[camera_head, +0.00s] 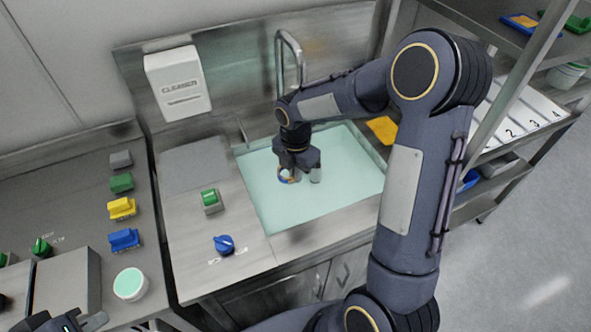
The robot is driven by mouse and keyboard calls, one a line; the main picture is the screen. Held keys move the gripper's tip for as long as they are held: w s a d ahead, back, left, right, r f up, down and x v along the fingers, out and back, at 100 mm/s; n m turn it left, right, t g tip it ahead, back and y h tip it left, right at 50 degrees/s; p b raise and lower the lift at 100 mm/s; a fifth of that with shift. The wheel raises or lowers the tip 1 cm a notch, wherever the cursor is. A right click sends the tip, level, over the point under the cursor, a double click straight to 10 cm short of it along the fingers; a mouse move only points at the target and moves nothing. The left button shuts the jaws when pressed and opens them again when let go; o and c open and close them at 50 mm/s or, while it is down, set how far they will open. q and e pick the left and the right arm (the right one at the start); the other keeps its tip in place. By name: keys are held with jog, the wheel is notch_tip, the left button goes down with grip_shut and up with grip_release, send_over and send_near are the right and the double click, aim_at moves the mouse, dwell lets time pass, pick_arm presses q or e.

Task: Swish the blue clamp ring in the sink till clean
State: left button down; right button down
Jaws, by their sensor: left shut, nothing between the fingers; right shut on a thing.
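The sink (347,199) holds pale turquoise water. My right gripper (299,178) reaches down into the sink, at the water in its left rear part. It is shut on the blue clamp ring (285,178), of which only a small part shows at the left finger, blue with some orange-brown on it. The rest of the ring is hidden by the fingers. Whether the ring is under the water I cannot tell. My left gripper (92,322) is partly in view at the bottom left edge, shut and empty, away from the sink.
A faucet (290,52) stands behind the sink, close to my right arm. A white cleaner dispenser (178,84) hangs on the wall. Green (209,198) and blue (224,244) controls sit left of the sink. A white tub (130,284) stands on the left counter. Shelves stand right.

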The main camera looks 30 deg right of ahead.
jog(key=shift+f+b, duration=4.1)
jog(key=shift+f, duration=1.75)
jog(key=shift+s, duration=0.55)
jog(key=shift+w+d+p, duration=0.1)
jog(key=shift+w+p, duration=0.25)
jog(key=shift+w, duration=0.8)
jog(key=shift+s, duration=0.1)
jog(key=shift+s, duration=1.1)
jog(key=shift+w, duration=0.15)
jog(key=shift+w, duration=1.1)
